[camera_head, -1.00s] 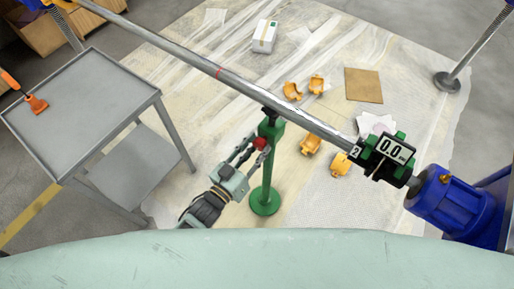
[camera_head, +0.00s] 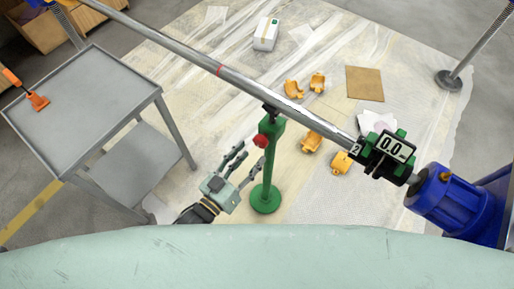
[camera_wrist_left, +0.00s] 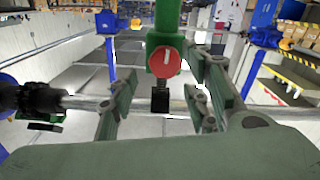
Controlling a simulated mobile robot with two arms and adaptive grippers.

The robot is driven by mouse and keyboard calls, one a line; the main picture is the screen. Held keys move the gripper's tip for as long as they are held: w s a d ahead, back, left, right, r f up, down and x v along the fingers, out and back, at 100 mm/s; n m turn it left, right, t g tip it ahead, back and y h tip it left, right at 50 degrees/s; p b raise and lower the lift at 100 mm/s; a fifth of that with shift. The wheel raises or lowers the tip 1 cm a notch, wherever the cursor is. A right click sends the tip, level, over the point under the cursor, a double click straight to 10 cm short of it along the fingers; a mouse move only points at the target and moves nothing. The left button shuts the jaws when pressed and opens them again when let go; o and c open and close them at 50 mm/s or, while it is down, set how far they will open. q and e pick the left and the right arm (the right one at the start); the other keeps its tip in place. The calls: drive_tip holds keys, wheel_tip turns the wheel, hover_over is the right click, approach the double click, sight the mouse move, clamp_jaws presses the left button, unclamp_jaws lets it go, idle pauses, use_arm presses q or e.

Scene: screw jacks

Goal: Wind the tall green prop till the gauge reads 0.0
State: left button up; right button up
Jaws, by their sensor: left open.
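The tall green prop (camera_head: 265,165) stands upright on its round base under the long grey shaft (camera_head: 240,82). Its black head meets the underside of the shaft. A red knob (camera_head: 261,141) sits on its upper side; in the left wrist view the red knob (camera_wrist_left: 163,62) shows between the fingers. The gauge (camera_head: 391,147) on the shaft's right end reads 0.0 and bears a tag with 2. My left gripper (camera_head: 244,163) is open and empty, low and left of the prop, apart from the knob. My right gripper is not in view.
A grey cart (camera_head: 84,100) with an orange tool (camera_head: 37,101) stands at the left. A blue motor (camera_head: 445,198) is at the right. Orange clamp pieces (camera_head: 312,141), a white box (camera_head: 266,34) and a brown board (camera_head: 364,84) lie on the floor sheet.

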use_arm(q)
drive_tip(key=v, duration=0.7)
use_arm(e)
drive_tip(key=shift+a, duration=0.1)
use_arm(q)
drive_tip(key=shift+s, duration=0.1)
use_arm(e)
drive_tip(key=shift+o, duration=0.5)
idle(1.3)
